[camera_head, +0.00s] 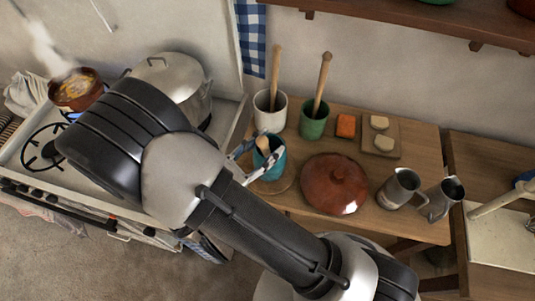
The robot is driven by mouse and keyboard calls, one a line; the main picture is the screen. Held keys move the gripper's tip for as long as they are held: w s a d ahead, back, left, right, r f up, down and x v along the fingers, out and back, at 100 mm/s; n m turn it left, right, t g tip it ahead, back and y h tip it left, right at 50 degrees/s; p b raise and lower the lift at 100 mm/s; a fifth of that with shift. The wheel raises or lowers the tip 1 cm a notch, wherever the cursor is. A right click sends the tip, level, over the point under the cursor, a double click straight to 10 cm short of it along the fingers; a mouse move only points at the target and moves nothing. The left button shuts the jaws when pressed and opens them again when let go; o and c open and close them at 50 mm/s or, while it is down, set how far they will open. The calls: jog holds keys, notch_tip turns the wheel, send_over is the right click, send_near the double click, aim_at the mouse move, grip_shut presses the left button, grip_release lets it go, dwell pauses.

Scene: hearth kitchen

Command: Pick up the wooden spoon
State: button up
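Wooden utensil handles stand in three containers. One handle (276,75) rises from a white crock (270,119), and another (322,80) rises from a green crock (314,124). A short wooden piece (262,144) shows at the mouth of a teal cup (273,171). I cannot tell which is the wooden spoon, as their lower ends are hidden. My gripper (261,151) is at the teal cup, its pale fingers apart on either side of the short wooden piece. It looks open, and I cannot tell whether it touches the cup or the wood.
Behind are an orange block (346,125) and a board (367,145) with pale pieces. A stove with a steaming pan (77,91) and a big pot (172,76) is left.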

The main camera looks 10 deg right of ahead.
jog(key=shift+c, duration=0.2)
grip_shut()
dwell(0.5)
